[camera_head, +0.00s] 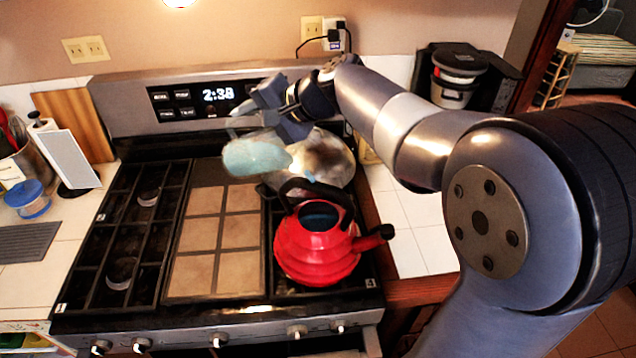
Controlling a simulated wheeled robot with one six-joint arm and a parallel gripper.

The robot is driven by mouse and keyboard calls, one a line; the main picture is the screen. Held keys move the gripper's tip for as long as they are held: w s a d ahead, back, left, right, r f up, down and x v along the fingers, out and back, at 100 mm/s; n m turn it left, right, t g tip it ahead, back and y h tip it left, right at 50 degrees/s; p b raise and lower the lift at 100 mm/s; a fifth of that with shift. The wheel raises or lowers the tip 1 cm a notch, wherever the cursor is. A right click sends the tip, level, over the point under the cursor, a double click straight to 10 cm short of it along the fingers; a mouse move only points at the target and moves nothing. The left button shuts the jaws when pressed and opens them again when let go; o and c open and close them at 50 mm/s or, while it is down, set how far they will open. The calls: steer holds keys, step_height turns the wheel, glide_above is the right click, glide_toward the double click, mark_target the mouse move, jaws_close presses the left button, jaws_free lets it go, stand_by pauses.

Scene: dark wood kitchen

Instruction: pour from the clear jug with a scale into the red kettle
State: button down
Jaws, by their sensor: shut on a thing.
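The red kettle (305,260) stands on the front right of the stove. Its top is open under a dark raised handle, and its black spout points right. My gripper (268,112) is above the back of the stove, behind and left of the kettle in the picture. It is shut on the clear jug (252,156), which looks pale blue and see-through and hangs tilted, apart from the kettle. Its scale is too blurred to make out. I cannot see any liquid leaving it. My gripper hides part of the jug's upper side.
A shiny pan (335,165) sits behind the kettle on the back right of the stove. A tiled plate (215,235) covers the stove's middle. A coffee maker (455,78) stands at the back right. A blue-lidded container (27,198) is on the left counter.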

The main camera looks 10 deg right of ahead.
steer(key=shift+d+r, duration=0.1)
steer(key=shift+r, duration=0.2)
